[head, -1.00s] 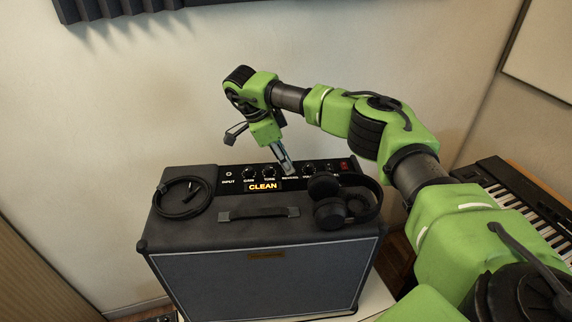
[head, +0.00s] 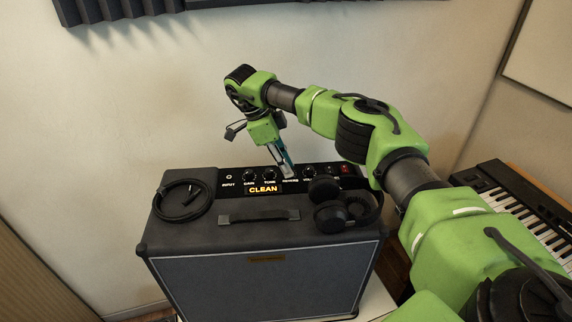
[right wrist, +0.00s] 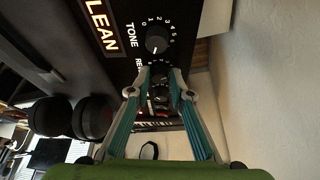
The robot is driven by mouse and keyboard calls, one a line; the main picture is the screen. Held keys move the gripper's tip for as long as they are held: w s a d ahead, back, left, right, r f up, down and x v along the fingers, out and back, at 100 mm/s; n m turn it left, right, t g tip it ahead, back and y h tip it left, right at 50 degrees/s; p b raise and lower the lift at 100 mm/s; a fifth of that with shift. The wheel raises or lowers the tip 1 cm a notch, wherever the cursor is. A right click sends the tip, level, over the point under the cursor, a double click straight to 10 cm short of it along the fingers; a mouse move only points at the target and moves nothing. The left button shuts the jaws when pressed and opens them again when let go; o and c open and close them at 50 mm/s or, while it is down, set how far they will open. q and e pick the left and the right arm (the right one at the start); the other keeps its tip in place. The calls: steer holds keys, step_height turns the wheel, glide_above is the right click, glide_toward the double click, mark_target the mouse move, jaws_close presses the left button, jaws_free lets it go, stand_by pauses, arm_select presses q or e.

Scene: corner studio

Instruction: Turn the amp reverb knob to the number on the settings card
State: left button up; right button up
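The amp (head: 258,285) is a grey cabinet with a black control panel on its top rear edge and a lit CLEAN sign (head: 263,189). My right gripper (head: 289,174) points down at the panel over the REVERB label; it hides the reverb knob in the head view. In the right wrist view the gripper (right wrist: 160,74) has its fingertips close together, one on each side of the reverb knob (right wrist: 159,78), and looks shut on it. The knob's pointer is not readable. The settings card does not show. My left gripper is out of view.
The tone knob (right wrist: 157,40) stands close beside the fingertips. Headphones (head: 337,209) lie on the amp's right, a coiled cable (head: 182,200) on its left, and a handle (head: 258,215) between them. A keyboard (head: 525,208) is at the right.

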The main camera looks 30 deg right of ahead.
steer(key=shift+o, duration=0.6)
steer(key=shift+r, duration=0.1)
steer(key=v, duration=1.1)
steer(key=shift+r, duration=0.4)
steer(key=shift+a, duration=0.1)
